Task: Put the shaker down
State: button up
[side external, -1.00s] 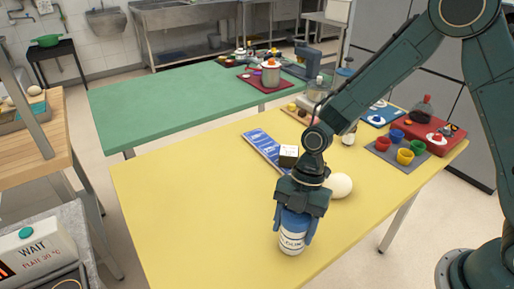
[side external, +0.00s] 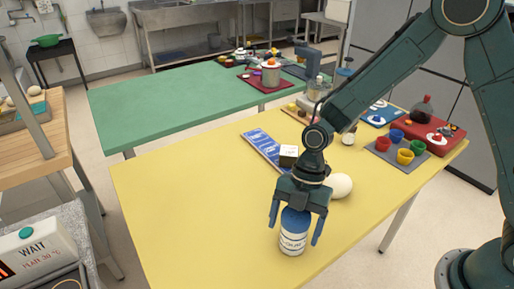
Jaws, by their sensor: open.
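The shaker (side external: 293,241) is a white container with a blue top and a printed label. It stands upright on the yellow table (side external: 190,200) near the front edge. My gripper (side external: 296,228) is above and around it, pointing down, with its two fingers spread to either side. The fingers look apart from the shaker. The shaker's top is partly hidden under my gripper.
A white ball-like object (side external: 340,186) lies just behind my gripper. A small dark-and-pale box (side external: 288,155) and a blue printed board (side external: 261,147) are farther back. Coloured cups (side external: 405,156) stand on a grey mat at right. The table's left part is clear.

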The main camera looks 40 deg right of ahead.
jog(key=v, duration=1.1)
jog(key=shift+r, duration=0.3)
jog(key=shift+d, duration=0.15)
jog(key=s+d+r+m+t+h, duration=0.2)
jog(key=s+d+r+m, duration=0.4)
jog(key=m, duration=0.5)
jog(key=s+d+r+m+t+h, duration=0.2)
jog(key=s+d+r+m+t, duration=0.3)
jog(key=s+m, duration=0.6)
jog(key=d+r+m, duration=0.1)
jog(key=d+r, duration=0.1)
jog(key=d, duration=0.1)
jog(key=shift+s+t, duration=0.25)
jog(key=shift+t, duration=0.05)
